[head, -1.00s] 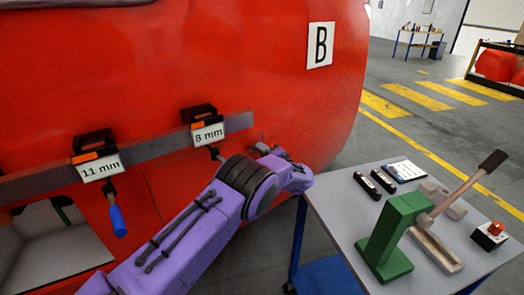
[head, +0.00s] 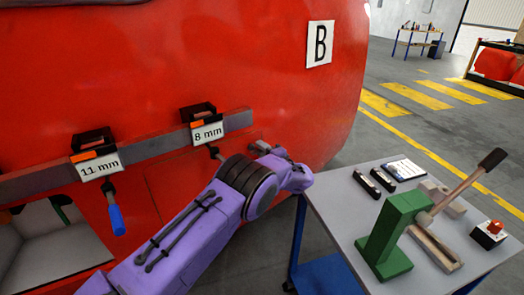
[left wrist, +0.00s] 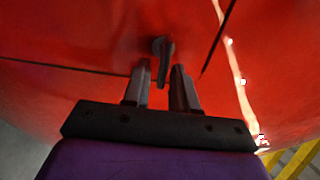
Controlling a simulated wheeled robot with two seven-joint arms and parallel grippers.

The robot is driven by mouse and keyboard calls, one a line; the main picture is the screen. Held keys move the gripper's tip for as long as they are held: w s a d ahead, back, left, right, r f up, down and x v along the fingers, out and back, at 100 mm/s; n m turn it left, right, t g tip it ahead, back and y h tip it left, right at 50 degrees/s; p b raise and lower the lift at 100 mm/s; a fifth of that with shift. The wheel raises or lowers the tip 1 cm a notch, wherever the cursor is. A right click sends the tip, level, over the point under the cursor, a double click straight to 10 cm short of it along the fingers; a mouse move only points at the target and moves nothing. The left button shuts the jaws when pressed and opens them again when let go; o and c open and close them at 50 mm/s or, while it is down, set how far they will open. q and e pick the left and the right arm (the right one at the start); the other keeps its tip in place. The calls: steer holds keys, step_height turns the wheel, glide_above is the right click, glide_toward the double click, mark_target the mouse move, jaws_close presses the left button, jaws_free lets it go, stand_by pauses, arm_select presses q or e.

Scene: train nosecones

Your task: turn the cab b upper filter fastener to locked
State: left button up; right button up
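The cab B upper filter fastener is a small dark lever (left wrist: 162,62) on the red cab skin, in the left wrist view. It hangs roughly downward, tilted slightly, near a panel seam. My left gripper (left wrist: 161,80) is open, its two grey fingers pointing at the panel. The lever's lower end shows in the gap between the fingertips, with space on both sides. Whether the fingertips touch the panel cannot be told. In the head view my left gripper (head: 260,148) is at the red cab, mostly hidden by my purple wrist, and the fastener cannot be made out. My right gripper is not in view.
The red cab (head: 200,60) carries a B plate (head: 319,44). A grey rail (head: 155,145) holds 8 mm (head: 207,132) and 11 mm (head: 96,166) tool holders close to my arm. A table (head: 340,215) with a green lever press (head: 393,235) stands at right.

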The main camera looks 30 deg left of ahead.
arm_select(q)
steer(key=b+v, duration=0.2)
steer(key=v, duration=0.8)
steer(key=shift+d, duration=0.3)
